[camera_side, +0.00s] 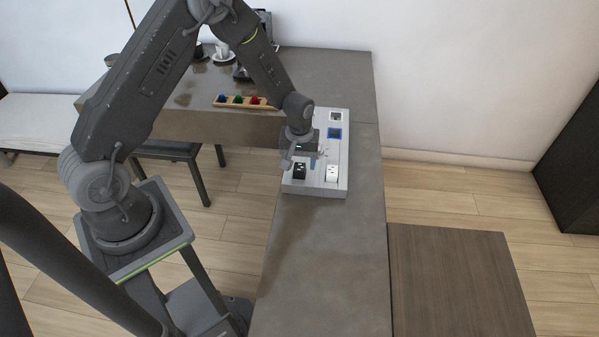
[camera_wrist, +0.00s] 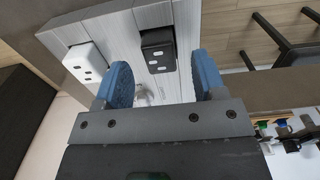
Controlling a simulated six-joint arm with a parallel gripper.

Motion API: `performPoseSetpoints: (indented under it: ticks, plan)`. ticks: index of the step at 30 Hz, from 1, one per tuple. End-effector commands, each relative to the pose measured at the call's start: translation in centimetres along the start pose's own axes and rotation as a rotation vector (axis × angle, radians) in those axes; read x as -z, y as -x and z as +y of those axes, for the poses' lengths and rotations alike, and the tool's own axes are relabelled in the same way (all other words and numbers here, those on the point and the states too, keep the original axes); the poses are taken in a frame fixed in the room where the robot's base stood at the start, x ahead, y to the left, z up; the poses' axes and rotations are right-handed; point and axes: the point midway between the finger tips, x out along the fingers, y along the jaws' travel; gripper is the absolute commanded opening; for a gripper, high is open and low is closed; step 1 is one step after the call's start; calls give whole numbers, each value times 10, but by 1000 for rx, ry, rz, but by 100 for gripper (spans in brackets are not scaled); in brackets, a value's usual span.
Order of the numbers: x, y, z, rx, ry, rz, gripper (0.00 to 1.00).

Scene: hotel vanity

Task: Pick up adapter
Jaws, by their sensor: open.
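A black adapter (camera_side: 299,171) and a white adapter (camera_side: 332,173) sit side by side at the near end of a light grey board (camera_side: 315,187). In the wrist view the black adapter (camera_wrist: 158,48) lies beyond the gap between my fingertips, and the white adapter (camera_wrist: 86,62) lies beyond the left finger. My gripper (camera_side: 310,159) is low over the board, just behind the two adapters. Its blue fingers (camera_wrist: 163,80) are open and apart from both adapters.
A blue square piece (camera_side: 334,133) and a pale socket-like piece (camera_side: 336,116) sit at the board's far end. A wooden tray (camera_side: 219,103) with several coloured items stands at the back left. The near grey counter (camera_side: 320,270) is clear.

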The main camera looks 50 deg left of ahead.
Motion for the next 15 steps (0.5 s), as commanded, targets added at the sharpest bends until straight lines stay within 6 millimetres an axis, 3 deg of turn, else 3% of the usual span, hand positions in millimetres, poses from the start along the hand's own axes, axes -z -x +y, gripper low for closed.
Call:
performPoseSetpoints:
  ticks: [4,12,15]
  plan:
    - [0,-16,0,0,0,-1,64]
    - [0,-18,0,-1,0,0,64]
    - [0,-18,0,-1,0,0,54]
